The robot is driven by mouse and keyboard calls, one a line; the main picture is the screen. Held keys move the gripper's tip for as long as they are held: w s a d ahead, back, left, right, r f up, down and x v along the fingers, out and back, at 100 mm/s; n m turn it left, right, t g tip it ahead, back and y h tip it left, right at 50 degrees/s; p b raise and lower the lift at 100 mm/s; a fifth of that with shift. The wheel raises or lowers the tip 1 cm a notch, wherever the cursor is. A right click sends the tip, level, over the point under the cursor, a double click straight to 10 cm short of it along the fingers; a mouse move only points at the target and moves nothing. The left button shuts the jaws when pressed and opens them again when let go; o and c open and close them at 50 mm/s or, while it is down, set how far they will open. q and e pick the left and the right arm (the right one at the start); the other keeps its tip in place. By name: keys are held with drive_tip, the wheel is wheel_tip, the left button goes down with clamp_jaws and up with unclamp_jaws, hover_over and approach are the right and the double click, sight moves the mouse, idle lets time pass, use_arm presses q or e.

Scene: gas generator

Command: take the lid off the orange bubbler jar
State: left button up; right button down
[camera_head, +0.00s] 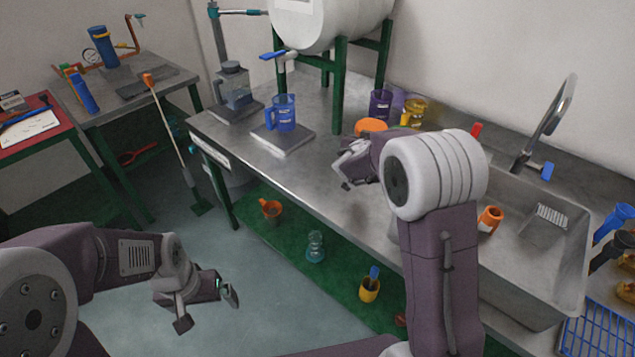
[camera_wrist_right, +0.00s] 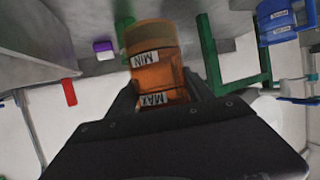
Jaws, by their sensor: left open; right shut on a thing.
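The orange bubbler jar (camera_wrist_right: 155,65) shows upside down in the right wrist view, with MIN and MAX labels. Its rounded orange top (camera_head: 370,125) shows behind my right wrist in the head view. My right gripper (camera_wrist_right: 168,97) is shut on the jar, its dark fingers on either side near the MAX label. The lid's seam is hidden, and I cannot tell whether the jar's base touches the counter. My left gripper (camera_head: 207,308) is open and empty, low in front of the counter and away from the jar.
Purple (camera_head: 380,104) and yellow (camera_head: 413,110) jars stand behind the orange one. The sink (camera_head: 540,250) is right. The counter's front middle is clear.

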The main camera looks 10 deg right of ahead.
drive_tip(key=shift+d, duration=0.25)
drive_tip(key=shift+w, duration=0.15)
drive_tip(key=w+a+f+p, duration=0.1)
drive_tip(key=w+a+f, duration=0.1)
drive_tip(key=f, duration=0.1)
drive_tip(key=w+a+f+p, duration=0.2)
drive_tip(key=w+a+f, duration=0.1)
drive_tip(key=f, duration=0.1)
drive_tip(key=w+a+f+p, duration=0.2)
drive_tip(key=w+a+f, duration=0.1)
drive_tip(key=shift+w+f, duration=0.2)
drive_tip(key=shift+f, duration=0.1)
drive_tip(key=shift+w+f, duration=0.1)
drive_tip(key=shift+f, duration=0.15)
use_arm(q)
drive_tip(key=shift+n, duration=0.3)
wheel_tip(320, 180, up, 5)
drive_tip(key=shift+s+f, duration=0.15)
drive_tip(key=shift+f, duration=0.05)
drive_tip(key=shift+a+f, duration=0.1)
